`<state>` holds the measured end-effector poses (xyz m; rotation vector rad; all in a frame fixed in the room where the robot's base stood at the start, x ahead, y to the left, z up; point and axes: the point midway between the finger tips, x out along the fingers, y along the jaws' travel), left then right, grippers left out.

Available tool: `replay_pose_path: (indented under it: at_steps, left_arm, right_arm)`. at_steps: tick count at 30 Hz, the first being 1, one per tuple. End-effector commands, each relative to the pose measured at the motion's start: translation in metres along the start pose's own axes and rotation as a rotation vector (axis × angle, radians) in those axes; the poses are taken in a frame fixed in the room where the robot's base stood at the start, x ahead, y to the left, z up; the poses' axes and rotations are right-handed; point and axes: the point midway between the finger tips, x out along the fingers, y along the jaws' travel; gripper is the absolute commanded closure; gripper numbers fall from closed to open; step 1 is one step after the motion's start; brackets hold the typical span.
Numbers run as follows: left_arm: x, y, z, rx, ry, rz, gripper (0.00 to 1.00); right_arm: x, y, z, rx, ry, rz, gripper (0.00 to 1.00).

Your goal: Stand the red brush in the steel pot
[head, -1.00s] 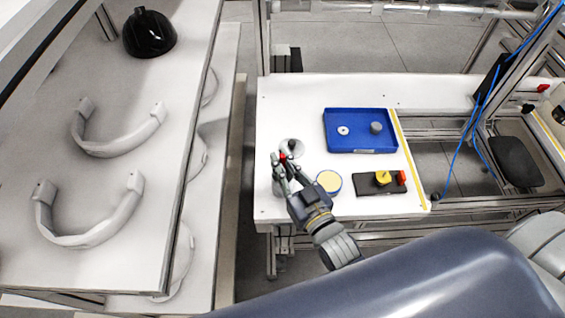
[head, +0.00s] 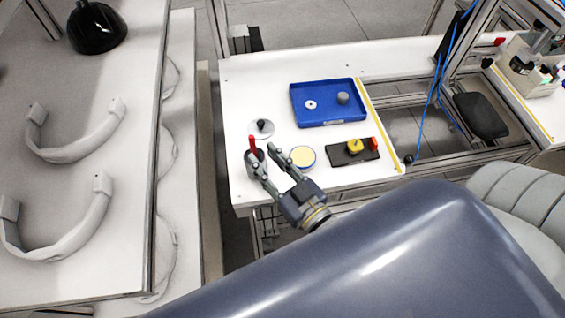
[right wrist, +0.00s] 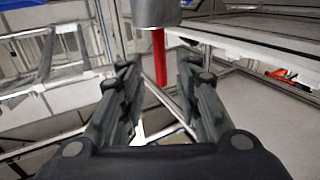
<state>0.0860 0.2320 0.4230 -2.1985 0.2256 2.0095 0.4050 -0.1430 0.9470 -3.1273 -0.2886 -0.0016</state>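The red brush (head: 252,144) stands upright, its red handle rising from the steel pot (head: 249,171) near the table's left front corner. In the right wrist view the brush handle (right wrist: 160,58) runs out from the pot (right wrist: 156,11), which is cut by the top edge. The brush's lower end is hidden. My right gripper (head: 262,153) is open, with its fingers spread beside the pot. In the wrist view the handle shows in the gap between the fingers (right wrist: 158,75), and neither finger visibly grips it. My left gripper is out of view.
A round lid (head: 262,130) with a dark knob lies behind the pot. A blue tray (head: 325,121) lies behind. A shelf with white curved parts fills the left.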

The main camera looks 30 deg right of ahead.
Motion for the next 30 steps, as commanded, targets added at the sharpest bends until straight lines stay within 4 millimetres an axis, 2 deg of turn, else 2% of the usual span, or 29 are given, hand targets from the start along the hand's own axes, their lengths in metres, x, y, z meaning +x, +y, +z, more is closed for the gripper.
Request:
replay_pose_path:
  at_steps: [1,6,12,30]
  left_arm:
    - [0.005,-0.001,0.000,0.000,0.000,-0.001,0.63]
    - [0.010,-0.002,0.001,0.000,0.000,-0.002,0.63]
    - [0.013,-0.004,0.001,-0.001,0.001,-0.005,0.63]
    - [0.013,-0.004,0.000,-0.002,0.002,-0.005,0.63]
  right_arm:
    - [-0.012,0.000,0.003,0.000,-0.005,0.000,0.69]
    - [-0.040,0.000,0.002,-0.002,-0.003,-0.001,0.69]
    - [-0.059,0.000,0.001,-0.001,-0.001,0.000,0.69]
    - [-0.063,0.000,-0.001,-0.001,0.001,0.000,0.69]
